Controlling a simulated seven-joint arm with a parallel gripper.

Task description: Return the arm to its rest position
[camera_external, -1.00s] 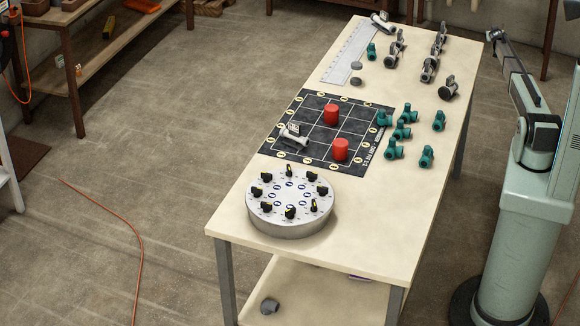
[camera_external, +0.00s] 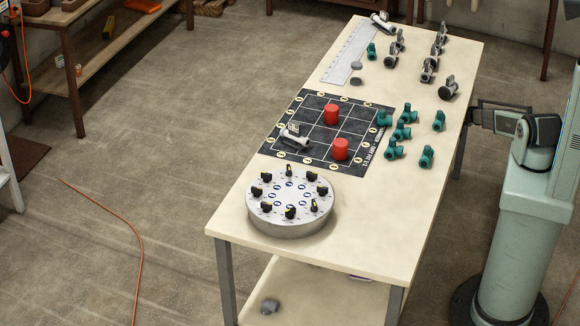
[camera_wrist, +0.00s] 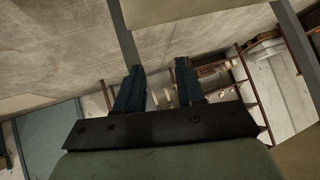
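My gripper (camera_wrist: 160,68) shows in the wrist view with its two dark fingers apart and nothing between them. It is clear of the table's objects. In the external view my arm is folded in at the right, with a dark slim part reaching the right edge of the worktable (camera_external: 245,190); I cannot make out the fingers there.
A round dial stand (camera_external: 290,230) sits at the table's near end. A black grid mat (camera_external: 285,110) holds two red cylinders (camera_external: 331,114) and a white-grey fitting (camera_external: 295,138). Several green fittings (camera_external: 427,157) lie near my arm. A ruler plate (camera_external: 350,50) lies farther back.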

